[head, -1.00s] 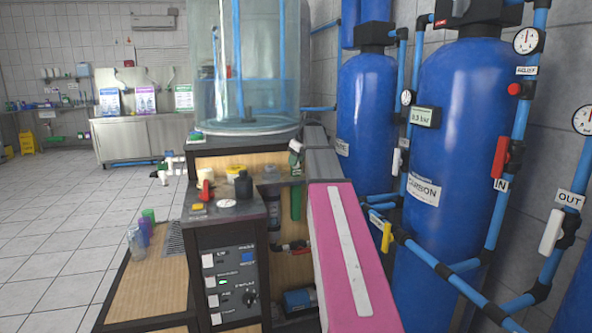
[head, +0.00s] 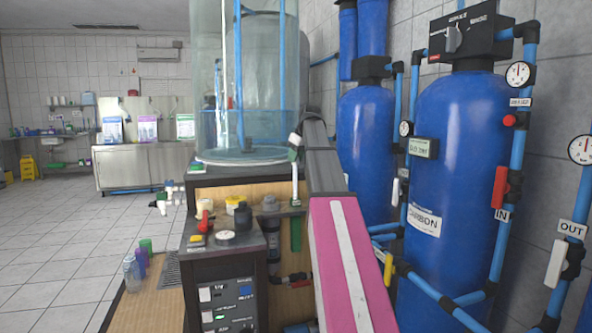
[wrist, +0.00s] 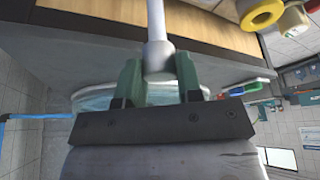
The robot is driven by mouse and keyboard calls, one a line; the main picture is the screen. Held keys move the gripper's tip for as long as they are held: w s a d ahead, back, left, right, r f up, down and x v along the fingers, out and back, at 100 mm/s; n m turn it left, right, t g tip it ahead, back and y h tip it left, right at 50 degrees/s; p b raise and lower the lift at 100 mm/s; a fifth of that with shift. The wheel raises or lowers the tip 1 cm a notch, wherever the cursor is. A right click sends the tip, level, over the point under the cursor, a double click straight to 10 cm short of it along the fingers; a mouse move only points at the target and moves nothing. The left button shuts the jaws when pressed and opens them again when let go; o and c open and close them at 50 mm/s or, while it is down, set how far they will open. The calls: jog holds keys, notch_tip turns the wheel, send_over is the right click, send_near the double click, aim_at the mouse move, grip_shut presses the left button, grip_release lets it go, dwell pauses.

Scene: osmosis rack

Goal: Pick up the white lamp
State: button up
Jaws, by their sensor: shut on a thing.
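The white lamp shows in the wrist view as a pale cylinder with a thin white stem (wrist: 156,20). My gripper (wrist: 158,75) has its two green fingers on either side of the cylinder and is shut on it. In the head view the lamp (head: 295,188) is a thin white rod hanging upright below my gripper (head: 295,147), above the right part of the wooden shelf. My arm partly hides the gripper. I cannot tell whether the lamp's lower end touches the shelf.
A large clear tank (head: 247,90) stands just left of the gripper. Blue pressure tanks (head: 460,170) and pipes stand close on the right. The tiled floor at left is mostly clear.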

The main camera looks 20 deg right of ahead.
notch_tip(320, 180, up, 14)
dwell(0.5)
jog(key=shift+f, duration=0.1)
jog(key=a+f, duration=0.5)
jog(key=a, duration=0.5)
jog(key=shift+a, duration=0.25)
jog(key=shift+f, duration=0.1)
dwell(1.0)
jog(key=shift+f, duration=2.15)
jog(key=shift+f, duration=0.15)
